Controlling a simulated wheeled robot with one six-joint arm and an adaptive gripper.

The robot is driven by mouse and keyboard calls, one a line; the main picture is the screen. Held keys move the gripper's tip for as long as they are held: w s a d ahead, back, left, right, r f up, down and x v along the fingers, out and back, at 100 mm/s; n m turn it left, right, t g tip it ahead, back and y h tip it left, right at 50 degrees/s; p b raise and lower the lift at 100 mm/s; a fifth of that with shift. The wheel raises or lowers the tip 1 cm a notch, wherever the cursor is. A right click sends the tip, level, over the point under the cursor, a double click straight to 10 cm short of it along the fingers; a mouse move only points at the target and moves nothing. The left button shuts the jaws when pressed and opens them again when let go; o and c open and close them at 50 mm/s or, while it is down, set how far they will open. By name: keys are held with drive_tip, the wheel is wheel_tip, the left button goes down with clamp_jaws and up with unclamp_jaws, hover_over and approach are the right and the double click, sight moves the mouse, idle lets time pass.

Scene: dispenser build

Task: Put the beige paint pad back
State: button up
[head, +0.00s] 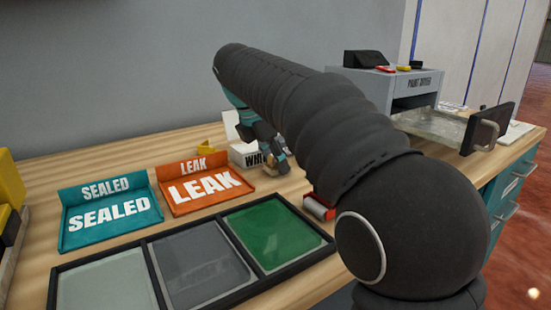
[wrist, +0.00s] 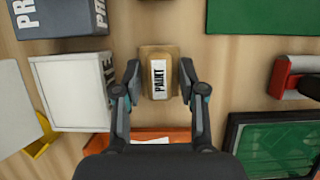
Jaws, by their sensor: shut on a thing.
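The beige paint pad (wrist: 158,55) is a small tan block with a white label reading PAINT. In the wrist view it sits between the two fingers of my gripper (wrist: 160,78), which is shut on its sides. Wood tabletop shows around the pad; I cannot tell whether it touches the table. In the head view my gripper (head: 268,146) is behind the orange LEAK tray, beside a white box. Only a small beige part of the pad (head: 281,164) shows there; my arm hides much of the area to the right.
The white box (wrist: 68,95) stands close left of my gripper, with a grey box (wrist: 62,18) beyond. The LEAK tray (head: 188,208), SEALED tray (head: 80,240) and black-framed panels (head: 148,262) lie in front. A red-and-grey item (wrist: 300,80) is at right. A grey machine (head: 410,85) stands behind.

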drive_tip(key=shift+f, duration=0.25)
drive_tip(key=o, duration=1.3)
drive_tip(key=shift+c, duration=0.2)
drive_tip(key=o, duration=0.6)
drive_tip(key=shift+r, duration=0.1)
drive_tip(key=shift+r+p, duration=1.35)
drive_tip(key=shift+p, duration=0.25)
drive_tip(key=shift+r+p, duration=0.4)
drive_tip(key=shift+r, duration=2.15)
